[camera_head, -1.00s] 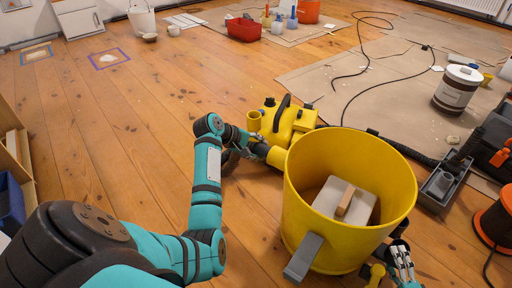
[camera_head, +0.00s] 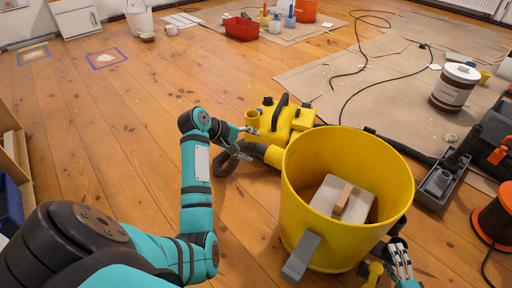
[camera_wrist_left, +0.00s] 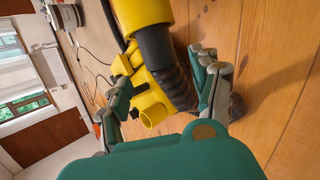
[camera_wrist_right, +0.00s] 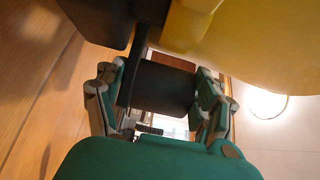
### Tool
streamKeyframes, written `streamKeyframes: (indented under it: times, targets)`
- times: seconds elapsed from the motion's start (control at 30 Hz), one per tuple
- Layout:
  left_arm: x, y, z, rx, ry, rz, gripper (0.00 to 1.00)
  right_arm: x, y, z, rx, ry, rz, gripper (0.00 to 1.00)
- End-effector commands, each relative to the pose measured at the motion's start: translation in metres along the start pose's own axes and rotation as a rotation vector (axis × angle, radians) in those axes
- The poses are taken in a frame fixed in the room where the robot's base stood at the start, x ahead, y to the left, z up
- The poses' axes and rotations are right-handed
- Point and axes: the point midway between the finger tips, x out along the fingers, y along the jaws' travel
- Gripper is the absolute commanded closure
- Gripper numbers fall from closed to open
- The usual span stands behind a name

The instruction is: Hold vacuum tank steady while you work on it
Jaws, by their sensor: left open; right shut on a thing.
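The vacuum tank (camera_head: 352,254) is a large yellow open-topped drum standing on the wooden floor. A pale block with a wooden grip (camera_head: 341,200) lies inside it. A grey handle (camera_head: 302,256) sticks out at its front left. My right gripper (camera_head: 396,258) is at the tank's right side, partly hidden by it. The right wrist view shows its fingers shut on a dark handle-like block (camera_wrist_right: 158,88) beside the yellow wall. My left gripper (camera_head: 243,142) is open and empty, beside the dark hose (camera_head: 229,163) left of the tank; its fingers also show in the left wrist view (camera_wrist_left: 165,92).
A yellow vacuum head (camera_head: 287,119) lies behind the tank. A grey tray (camera_head: 440,184) and an orange cable reel (camera_head: 494,222) are to the right. Cardboard (camera_head: 335,85) with a black cable covers the floor behind. The floor at left is mostly clear.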

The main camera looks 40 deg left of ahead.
Motion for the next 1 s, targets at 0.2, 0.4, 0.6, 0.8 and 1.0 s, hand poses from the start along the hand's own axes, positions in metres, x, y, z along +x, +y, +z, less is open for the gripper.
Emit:
streamKeyframes:
  times: [0.2,0.4,0.6,0.8,1.0]
  targets:
    - [-0.046,0.0,-0.001,0.002,0.004,0.001,0.36,-0.002,0.002,-0.001,-0.002,0.003,0.006,0.89]
    - [-0.07,0.0,0.0,0.001,0.001,0.001,0.36,-0.002,0.002,-0.001,-0.002,0.003,0.006,0.89]
    - [-0.074,0.0,0.0,0.001,0.0,0.0,0.36,-0.002,0.002,-0.001,-0.001,0.004,0.006,0.89]
    - [-0.074,0.0,0.0,0.001,0.0,0.0,0.36,-0.002,0.002,-0.002,-0.001,0.004,0.006,0.89]
    - [-0.074,0.0,0.0,0.001,0.0,0.0,0.36,-0.002,0.002,-0.001,-0.001,0.003,0.005,0.15]
